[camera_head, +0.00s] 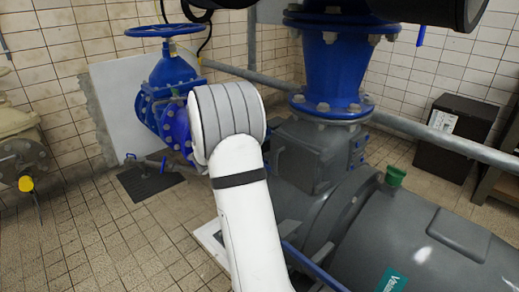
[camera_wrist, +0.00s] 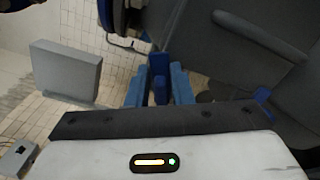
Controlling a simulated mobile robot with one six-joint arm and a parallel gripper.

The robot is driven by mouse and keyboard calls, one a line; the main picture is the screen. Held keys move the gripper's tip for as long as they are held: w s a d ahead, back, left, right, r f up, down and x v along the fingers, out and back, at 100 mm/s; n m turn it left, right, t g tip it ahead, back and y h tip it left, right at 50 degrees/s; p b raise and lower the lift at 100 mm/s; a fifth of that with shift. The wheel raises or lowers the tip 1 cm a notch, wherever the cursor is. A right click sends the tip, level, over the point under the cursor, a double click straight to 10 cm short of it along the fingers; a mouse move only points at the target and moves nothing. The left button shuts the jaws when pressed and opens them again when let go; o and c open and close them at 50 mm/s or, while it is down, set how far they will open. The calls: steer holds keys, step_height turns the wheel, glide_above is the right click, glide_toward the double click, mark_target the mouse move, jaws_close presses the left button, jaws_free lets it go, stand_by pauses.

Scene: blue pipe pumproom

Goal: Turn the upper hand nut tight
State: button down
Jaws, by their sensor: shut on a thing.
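In the wrist view, my gripper (camera_wrist: 159,80) has its two light blue fingers on either side of a darker blue piece, which looks like the upper hand nut (camera_wrist: 159,63). The fingers are shut on it, close to the dark grey pump body (camera_wrist: 190,45). The fingers cover its sides, so I cannot tell how tight it sits. In the head view, my white arm hides the gripper and the hand nut.
In the head view, a blue valve with a handwheel (camera_head: 165,31) stands behind my arm. The grey pump (camera_head: 400,225) fills the right front. A grey rail (camera_head: 420,130) runs across, with a dark box (camera_head: 449,135) beyond. Tiled floor (camera_head: 110,245) is open at left.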

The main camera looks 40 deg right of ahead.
steer(key=m+b, duration=0.1)
steer(key=b, duration=0.1)
steer(key=f+m+b, duration=0.1)
steer(key=m+b, duration=0.1)
steer(key=b, duration=0.1)
steer(key=m+b, duration=0.1)
steer(key=b, duration=0.1)
steer(key=shift+s+f+b, duration=0.2)
steer(key=shift+f+b, duration=0.05)
steer(key=shift+b, duration=0.05)
steer(key=shift+r+m, duration=0.1)
steer(key=shift+m, duration=0.3)
steer(key=c, duration=1.5)
jaws_free()
